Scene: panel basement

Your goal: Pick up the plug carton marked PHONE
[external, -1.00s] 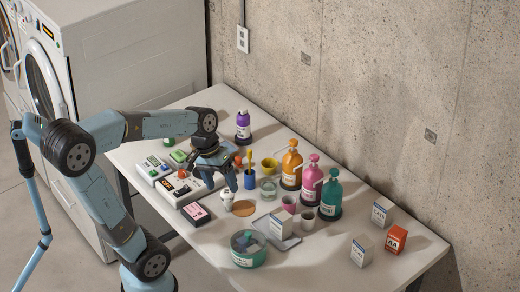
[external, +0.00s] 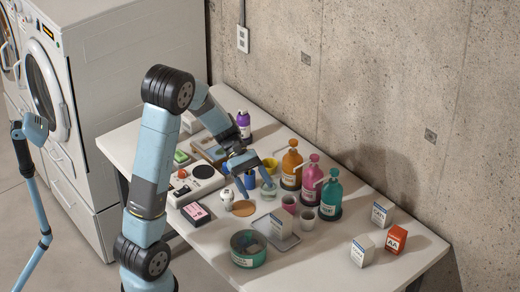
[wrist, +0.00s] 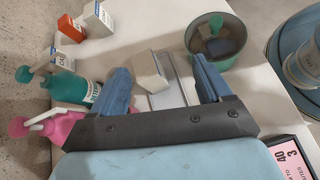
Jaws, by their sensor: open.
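I cannot read the word PHONE on any carton. A small pale carton (wrist: 150,72) on a grey tray (wrist: 168,99) shows between my fingers in the wrist view. In the external view this carton (external: 281,221) lies on the tray (external: 262,224). Two other white cartons stand at the table's right end, one farther back (external: 382,211) and one nearer (external: 362,251); their small labels are not clearly legible. My gripper (external: 256,184) is open and empty above the table, behind and left of the tray. Its fingers also show in the wrist view (wrist: 162,75).
Orange (external: 291,168), pink (external: 311,182) and teal (external: 331,198) bottles line the back. The table's front right is clear.

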